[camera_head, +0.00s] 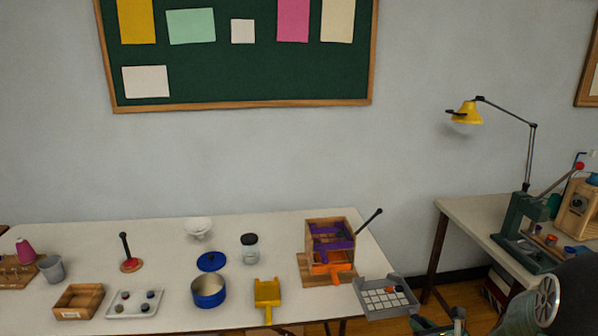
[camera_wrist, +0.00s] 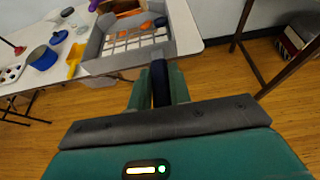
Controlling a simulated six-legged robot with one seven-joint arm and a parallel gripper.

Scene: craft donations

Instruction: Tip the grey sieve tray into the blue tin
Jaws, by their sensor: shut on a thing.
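The grey sieve tray (camera_head: 365,303) is at the table's right front edge, with a grid of pale square holes and a few small orange and dark pieces on it. It fills the top middle of the wrist view (camera_wrist: 92,50). My gripper (camera_wrist: 158,88) is shut on the tray's dark handle. In the head view my arm comes in from the lower right, and the fingers are hard to make out. The blue tin (camera_head: 208,297) stands open on the table, left of the tray; it also shows in the wrist view (camera_wrist: 42,60). Its contents are not clear.
A yellow scoop (camera_head: 267,292) lies between tin and tray. A wooden box with purple and orange parts (camera_head: 331,245) stands behind the tray. A blue lid (camera_head: 211,261) and a jar (camera_head: 250,248) are behind the tin; a white palette (camera_head: 134,304) is left of it.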

